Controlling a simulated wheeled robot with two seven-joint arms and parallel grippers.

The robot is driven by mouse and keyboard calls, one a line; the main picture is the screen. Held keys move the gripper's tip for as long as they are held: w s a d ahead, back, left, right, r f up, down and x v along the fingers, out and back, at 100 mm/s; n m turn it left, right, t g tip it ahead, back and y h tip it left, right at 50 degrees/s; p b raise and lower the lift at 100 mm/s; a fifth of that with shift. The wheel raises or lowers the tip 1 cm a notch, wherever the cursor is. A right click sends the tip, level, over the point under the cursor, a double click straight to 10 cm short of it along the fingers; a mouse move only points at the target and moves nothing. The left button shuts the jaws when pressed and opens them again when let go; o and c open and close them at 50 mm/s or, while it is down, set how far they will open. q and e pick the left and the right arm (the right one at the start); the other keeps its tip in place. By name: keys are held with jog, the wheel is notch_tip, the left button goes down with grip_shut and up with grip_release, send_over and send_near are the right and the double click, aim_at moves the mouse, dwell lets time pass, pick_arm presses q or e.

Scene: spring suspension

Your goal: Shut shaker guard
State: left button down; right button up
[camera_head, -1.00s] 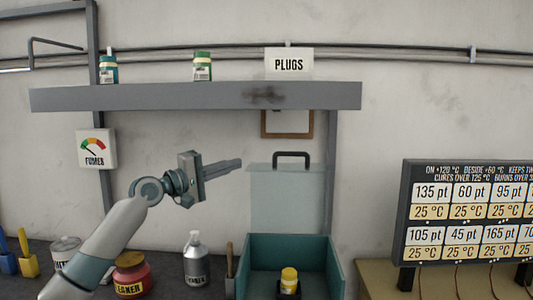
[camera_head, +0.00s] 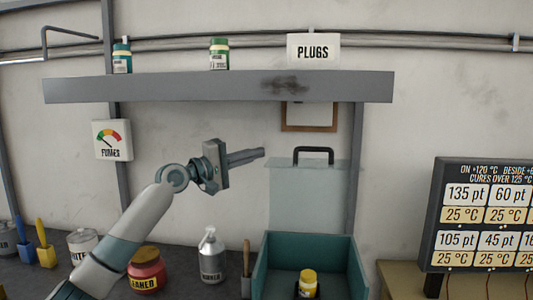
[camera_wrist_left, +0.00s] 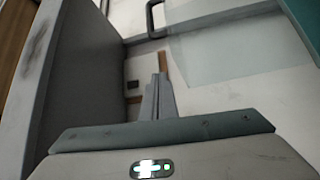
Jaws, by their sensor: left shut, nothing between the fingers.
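The shaker guard (camera_head: 297,196) is a clear panel standing raised behind the teal box of the shaker (camera_head: 358,268), with a dark handle (camera_head: 314,150) on its top edge. A yellow-capped jar (camera_head: 307,281) stands inside the box. My left gripper (camera_head: 262,153) is shut and empty, pointing right, just left of the handle and apart from it in the picture. In the left wrist view the shut fingers (camera_wrist_left: 161,80) point toward the wall, with the guard (camera_wrist_left: 235,45) to their right and part of the handle (camera_wrist_left: 152,20) above. My right gripper is out of view.
A grey shelf (camera_head: 215,87) with jars and a PLUGS sign runs above my left gripper. On the bench, a red jar (camera_head: 146,270), a grey bottle (camera_head: 211,255) and a wooden-handled tool (camera_head: 246,258) stand left of the shaker. A temperature board (camera_head: 480,215) stands at the right.

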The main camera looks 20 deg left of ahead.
aim_at(285, 162)
pick_arm(q)
jog(key=p+x, duration=0.4)
jog(key=x, duration=0.5)
jog(key=shift+d+r, duration=0.15)
jog(key=shift+d, duration=0.05)
jog(key=shift+s+d+p, duration=0.25)
jog(key=shift+d+p, duration=0.15)
jog(key=shift+p, duration=0.15)
jog(key=shift+s+d+f+p, duration=0.25)
jog(key=shift+s+d+p, duration=0.3)
jog(key=shift+s+p, duration=0.25)
jog(key=shift+s+d+f, duration=0.2)
jog(key=shift+s+d, duration=0.15)
